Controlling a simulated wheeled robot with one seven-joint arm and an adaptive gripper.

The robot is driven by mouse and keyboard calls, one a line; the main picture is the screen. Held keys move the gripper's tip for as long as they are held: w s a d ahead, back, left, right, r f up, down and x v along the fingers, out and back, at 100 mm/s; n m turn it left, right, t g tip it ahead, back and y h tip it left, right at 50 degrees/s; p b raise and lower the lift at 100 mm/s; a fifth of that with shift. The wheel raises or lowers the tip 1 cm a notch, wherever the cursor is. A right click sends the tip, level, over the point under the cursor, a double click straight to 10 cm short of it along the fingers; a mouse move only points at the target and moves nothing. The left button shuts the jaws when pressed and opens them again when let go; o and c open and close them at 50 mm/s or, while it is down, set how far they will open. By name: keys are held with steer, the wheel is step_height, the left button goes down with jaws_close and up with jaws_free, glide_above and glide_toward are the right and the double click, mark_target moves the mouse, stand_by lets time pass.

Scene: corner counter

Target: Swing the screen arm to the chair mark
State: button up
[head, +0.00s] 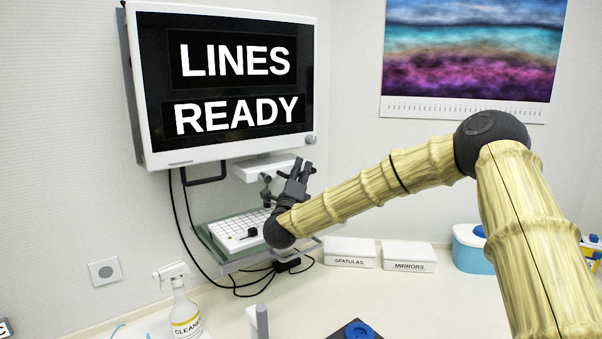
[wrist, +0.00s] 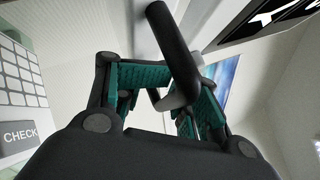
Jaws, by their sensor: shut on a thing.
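The screen (head: 228,149) has a white frame, reads "LINES READY" and hangs on the left wall. A dark bent bracket (head: 206,181) shows under it. My gripper (head: 298,172) is below the screen's lower right corner, pointing up. In the wrist view its teal-padded fingers (wrist: 158,88) are closed around a dark rounded bar (wrist: 172,45), a handle by its look. The screen's corner (wrist: 262,22) also shows there at upper right. The head view hides most of the held bar behind my gripper. I cannot make out a chair mark in either view.
A tray with a white keypad (head: 228,228) is beside my wrist, with loose cables (head: 183,225) hanging near it. A cleaner bottle (head: 184,312), spatulas box (head: 350,252), mirrors box (head: 408,256) and blue-white tub (head: 472,250) stand on the counter.

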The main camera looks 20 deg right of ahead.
steer(key=shift+s, duration=0.15)
jaws_close()
steer(key=shift+o, duration=1)
jaws_free()
steer(key=shift+f, duration=0.15)
steer(key=shift+o, duration=0.4)
steer(key=shift+w+f, duration=0.1)
steer(key=shift+w, duration=0.15)
steer(key=shift+s+d, duration=0.1)
steer(key=shift+s, duration=0.05)
steer(key=shift+s+a+f+b, duration=0.15)
steer(key=shift+a+b, duration=0.05)
steer(key=shift+b, duration=0.15)
steer(key=b+v, duration=0.8)
steer(key=v, duration=0.3)
steer(key=shift+s+a, duration=0.2)
steer(key=shift+a, duration=0.2)
